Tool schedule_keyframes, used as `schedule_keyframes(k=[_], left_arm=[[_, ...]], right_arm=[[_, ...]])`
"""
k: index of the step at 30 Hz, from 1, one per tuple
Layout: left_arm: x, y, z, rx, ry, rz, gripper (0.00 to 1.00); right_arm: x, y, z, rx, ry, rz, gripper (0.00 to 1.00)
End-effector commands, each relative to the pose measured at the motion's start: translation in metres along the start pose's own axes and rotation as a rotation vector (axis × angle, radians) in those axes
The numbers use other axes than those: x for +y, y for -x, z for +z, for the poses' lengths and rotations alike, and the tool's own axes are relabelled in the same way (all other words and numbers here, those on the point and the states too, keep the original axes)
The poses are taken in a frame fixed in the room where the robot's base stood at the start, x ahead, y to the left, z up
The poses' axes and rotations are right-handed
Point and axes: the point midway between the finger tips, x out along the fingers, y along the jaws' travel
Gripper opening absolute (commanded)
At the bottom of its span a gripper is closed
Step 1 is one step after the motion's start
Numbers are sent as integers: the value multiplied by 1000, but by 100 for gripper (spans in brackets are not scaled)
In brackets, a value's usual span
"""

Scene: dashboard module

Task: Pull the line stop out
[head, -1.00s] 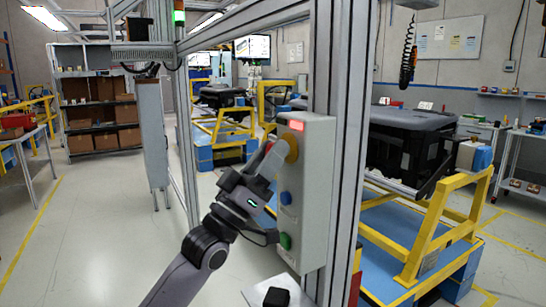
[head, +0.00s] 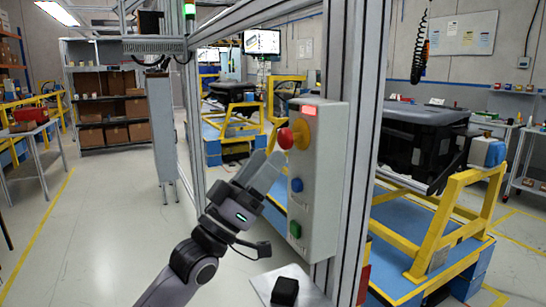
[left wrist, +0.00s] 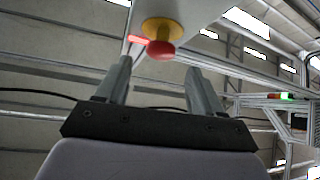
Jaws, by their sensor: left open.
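The line stop is a red mushroom button (head: 286,138) on a yellow collar (head: 300,133), on the upper part of a grey control box (head: 318,185). My left gripper (head: 268,168) is just below and left of the button, apart from it, with its fingers pointing up toward it. In the left wrist view the red button (left wrist: 160,50) shows beyond the fingertips, with a clear gap between the open, empty fingers (left wrist: 157,72). My right gripper is not in view.
The box also carries a red lit panel (head: 310,110), a blue button (head: 297,185) and a green button (head: 295,229). It hangs on an aluminium post (head: 352,130). A small plate with a black block (head: 285,291) sits below. Open floor lies to the left.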

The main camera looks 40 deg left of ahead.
Motion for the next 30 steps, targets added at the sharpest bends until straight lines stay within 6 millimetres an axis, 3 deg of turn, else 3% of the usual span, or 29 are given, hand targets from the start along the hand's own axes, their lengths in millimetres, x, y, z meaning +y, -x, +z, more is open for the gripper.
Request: schedule_keyframes(k=[7,25,28,30], left_arm=[[0,18,1,-1,0,0,67],[0,19,0,-1,0,0,67],[0,22,8,-32,-4,-14,67],[-1,28,24,-93,-13,-40,67]], right_arm=[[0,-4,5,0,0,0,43],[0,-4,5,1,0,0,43],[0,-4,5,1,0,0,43],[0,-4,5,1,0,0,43]])
